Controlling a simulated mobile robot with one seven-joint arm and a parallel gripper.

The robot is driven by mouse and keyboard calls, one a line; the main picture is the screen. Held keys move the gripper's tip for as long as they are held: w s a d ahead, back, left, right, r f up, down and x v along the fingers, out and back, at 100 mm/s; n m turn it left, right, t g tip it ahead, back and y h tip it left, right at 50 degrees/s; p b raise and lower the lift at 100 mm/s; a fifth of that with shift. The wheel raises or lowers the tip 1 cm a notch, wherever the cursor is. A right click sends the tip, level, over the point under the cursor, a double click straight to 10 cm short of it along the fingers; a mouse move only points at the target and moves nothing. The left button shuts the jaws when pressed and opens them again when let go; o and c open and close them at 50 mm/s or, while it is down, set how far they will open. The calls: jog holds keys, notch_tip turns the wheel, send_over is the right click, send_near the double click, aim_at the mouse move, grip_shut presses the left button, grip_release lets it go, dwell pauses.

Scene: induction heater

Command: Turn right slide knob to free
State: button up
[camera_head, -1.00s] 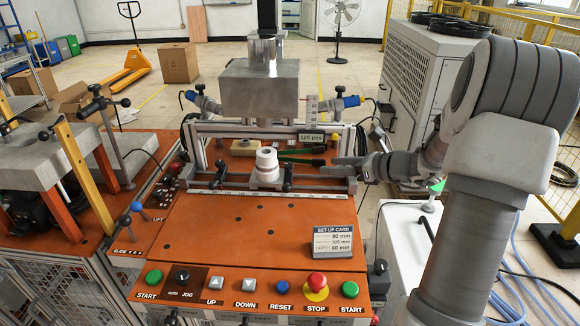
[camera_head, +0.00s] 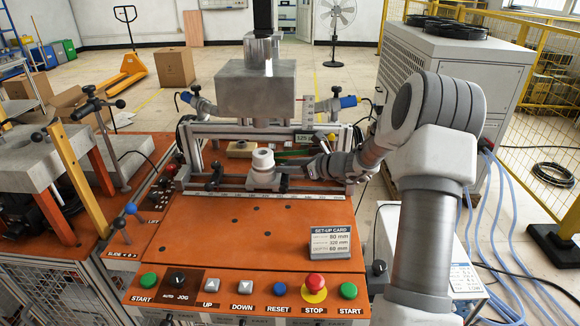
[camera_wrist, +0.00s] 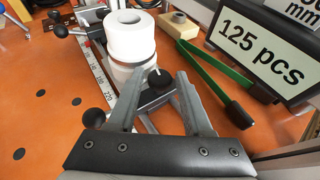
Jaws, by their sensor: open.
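The right slide (camera_head: 283,183) stands on the rail, just right of the white ring part (camera_head: 263,160). In the wrist view, its black knob (camera_wrist: 160,79) with a white pointer mark lies between my fingertips, beside the white ring part (camera_wrist: 130,38). My gripper (camera_head: 300,166) reaches in from the right, low over the rail. In the wrist view, my gripper (camera_wrist: 158,74) is open, with one finger on each side of the knob. I cannot tell whether either finger touches it. The slide's lower part is partly hidden by the fingers.
A green-handled tool (camera_wrist: 215,80) lies close right of my fingers, below the "125 pcs" display (camera_wrist: 265,50). A black ball knob (camera_wrist: 94,118) is close on the left. The metal press head (camera_head: 256,90) hangs above. The orange front plate (camera_head: 240,225) is mostly clear.

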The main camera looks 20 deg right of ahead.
grip_shut()
jog(key=shift+r+p, duration=0.1)
jog(key=shift+p, duration=0.25)
jog(key=shift+w+d+r+n+g+y+p, duration=0.15)
jog(key=shift+n+g+y+p, duration=0.25)
jog(key=shift+n+y+p, duration=0.5)
jog(key=shift+f+n+g+y+p, duration=0.2)
jog(key=shift+n+g+y+p, duration=0.4)
jog(key=shift+p, duration=0.3)
grip_release()
